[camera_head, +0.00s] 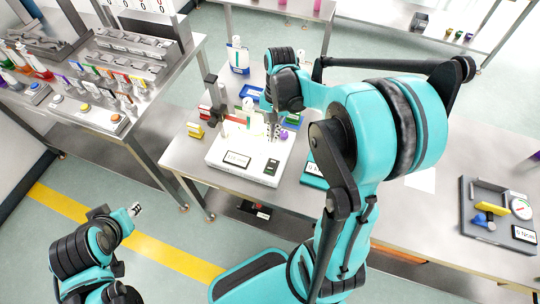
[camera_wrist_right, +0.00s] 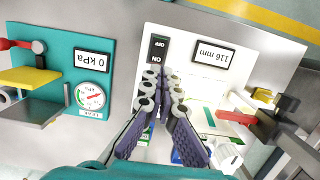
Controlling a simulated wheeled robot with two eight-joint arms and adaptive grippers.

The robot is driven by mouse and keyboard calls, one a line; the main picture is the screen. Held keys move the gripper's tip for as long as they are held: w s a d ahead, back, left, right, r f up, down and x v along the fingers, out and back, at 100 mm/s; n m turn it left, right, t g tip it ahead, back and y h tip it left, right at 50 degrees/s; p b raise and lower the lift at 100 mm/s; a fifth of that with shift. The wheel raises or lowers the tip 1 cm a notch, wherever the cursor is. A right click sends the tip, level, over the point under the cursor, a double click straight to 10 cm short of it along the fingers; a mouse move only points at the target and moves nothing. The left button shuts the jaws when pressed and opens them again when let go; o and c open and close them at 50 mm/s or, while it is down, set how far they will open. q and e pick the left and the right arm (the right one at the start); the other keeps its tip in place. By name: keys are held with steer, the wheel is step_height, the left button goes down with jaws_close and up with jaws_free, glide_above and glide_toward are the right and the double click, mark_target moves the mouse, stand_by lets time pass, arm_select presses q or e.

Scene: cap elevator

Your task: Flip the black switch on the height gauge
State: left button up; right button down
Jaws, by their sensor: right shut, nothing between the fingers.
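The height gauge (camera_head: 222,160) is a white box on the middle table, with a black switch (camera_head: 271,167) at its front right. My right gripper (camera_head: 272,138) is over the gauge, just behind the switch in the head view. Its fingers (camera_wrist_right: 161,76) are shut and empty, tips close to the switch's lower end in the wrist view; contact cannot be told. My left gripper (camera_head: 135,209) is low at the left, away from the table.
A teal pressure device (camera_wrist_right: 125,75) with a 0 kPa display and dial stands next to the gauge. A red-handled clamp part (camera_wrist_right: 235,118) is on the gauge's other side. A grey tray (camera_head: 480,232) with a dial lies at the far right. A bottle (camera_head: 238,58) stands behind.

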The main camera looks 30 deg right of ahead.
mark_target(270, 168)
steer(key=f+b, duration=0.1)
steer(key=f, duration=0.3)
steer(key=s+a+f+b, duration=0.1)
steer(key=f+b, duration=0.1)
steer(key=f, duration=0.3)
steer(key=f+b, duration=0.1)
steer(key=f, duration=0.3)
steer(key=shift+s+a+f, duration=0.3)
steer(key=shift+a, duration=0.1)
